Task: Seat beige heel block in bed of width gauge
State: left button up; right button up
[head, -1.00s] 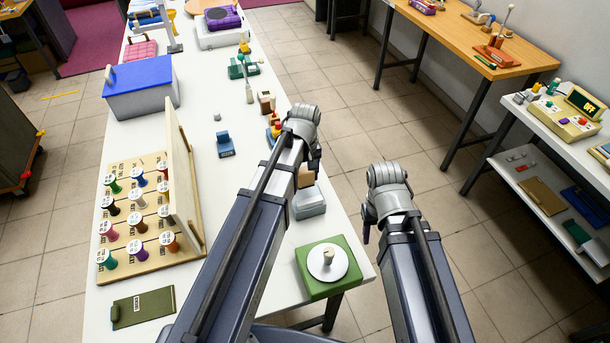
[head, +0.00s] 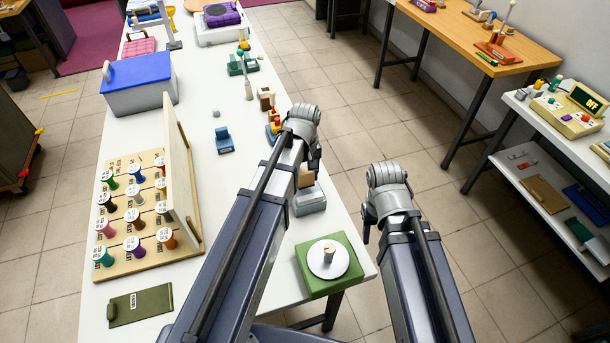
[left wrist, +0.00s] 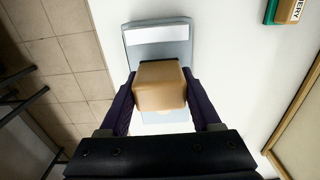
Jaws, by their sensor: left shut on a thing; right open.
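The beige heel block (head: 306,178) is in my left gripper, at the near right part of the white table. In the left wrist view the heel block (left wrist: 160,86) sits between the two dark fingers of my left gripper (left wrist: 160,92), which is shut on it. The grey width gauge (head: 309,202) lies directly under and beside the block. In the left wrist view the gauge (left wrist: 158,48) shows a pale strip beyond the block; the block covers the middle of its bed. I cannot tell whether block and bed touch. My right gripper (head: 366,232) is open, off the table's right edge.
A green block with a white disc (head: 328,259) stands near the table's front corner. A spool board with an upright panel (head: 182,170) is to the left. A blue-grey tool (head: 223,141) stands further back. A dark green board (head: 140,305) lies front left.

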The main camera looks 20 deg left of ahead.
aim_at(305, 170)
pick_arm(q)
jog(key=shift+f+b, duration=1.35)
pick_arm(e)
jog(key=shift+f, duration=1.3)
pick_arm(q)
jog(key=o, duration=1.5)
jog(key=shift+c, duration=0.2)
jog(key=shift+r, duration=0.1)
pick_arm(e)
jog(key=shift+r, duration=0.1)
pick_arm(q)
jog(key=shift+r+p, duration=3.5)
jog(key=shift+p, duration=0.1)
pick_arm(e)
notch_tip(305, 170, up, 7)
pick_arm(q)
notch_tip(305, 170, up, 8)
jog(key=p, duration=0.7)
jog(key=shift+f+p, duration=0.1)
jog(key=shift+p, duration=0.3)
pick_arm(e)
notch_tip(305, 170, up, 8)
jog(key=shift+f, duration=0.2)
